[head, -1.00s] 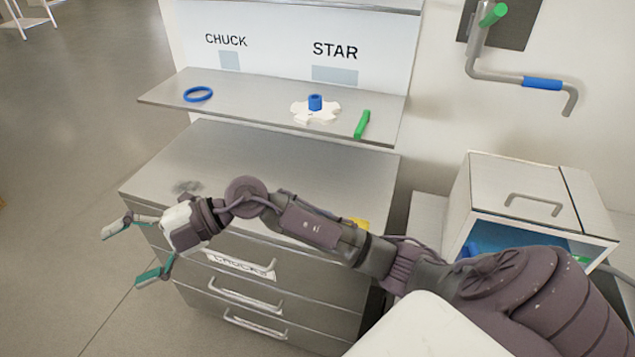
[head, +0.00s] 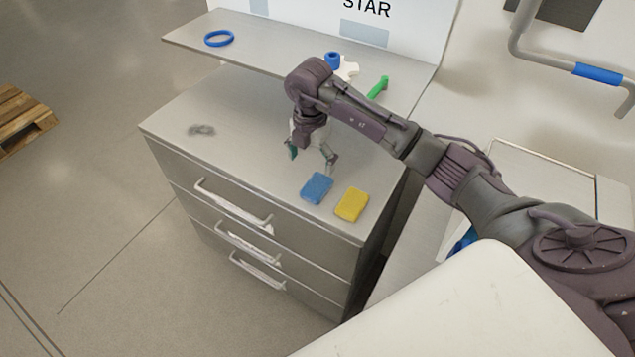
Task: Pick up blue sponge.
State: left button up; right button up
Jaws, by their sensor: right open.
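The blue sponge (head: 317,188) lies flat on the metal top of the drawer cabinet (head: 240,130), near its front right edge. My right gripper (head: 311,162) points down over the cabinet top, just behind the blue sponge in the head view. Its fingers are spread and nothing is between them. One finger is close to the sponge's far edge; I cannot tell if they touch. My left gripper is not in view.
A yellow sponge (head: 352,205) lies right of the blue one. A dark smudge (head: 202,130) marks the cabinet top at left. The shelf (head: 280,50) behind holds a blue ring (head: 219,38), a blue cylinder (head: 332,60) and a green piece (head: 377,88).

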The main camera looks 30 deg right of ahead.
aim_at(317, 184)
jog(key=shift+s+d+f, duration=0.1)
jog(key=shift+d+f, duration=0.05)
jog(key=shift+f, duration=0.45)
jog(key=shift+s+d+f, duration=0.1)
jog(key=shift+f, duration=0.5)
jog(key=shift+s+d+f+p, duration=0.1)
jog(key=shift+d+f+p, duration=0.05)
jog(key=shift+f+p, duration=0.35)
jog(key=shift+s+d+f+p, duration=0.15)
jog(key=shift+f+p, duration=0.1)
jog(key=shift+f, duration=0.3)
notch_tip(317, 184, down, 3)
jog(key=shift+a+r+p, duration=0.1)
jog(key=shift+r+p, duration=0.1)
jog(key=shift+p, duration=0.25)
jog(key=shift+f, duration=0.35)
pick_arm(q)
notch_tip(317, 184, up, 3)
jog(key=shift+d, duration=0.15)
pick_arm(e)
jog(key=shift+f, duration=0.3)
jog(key=c, duration=1)
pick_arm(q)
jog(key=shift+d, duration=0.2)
pick_arm(e)
jog(key=shift+c, duration=0.4)
jog(key=shift+r, duration=0.1)
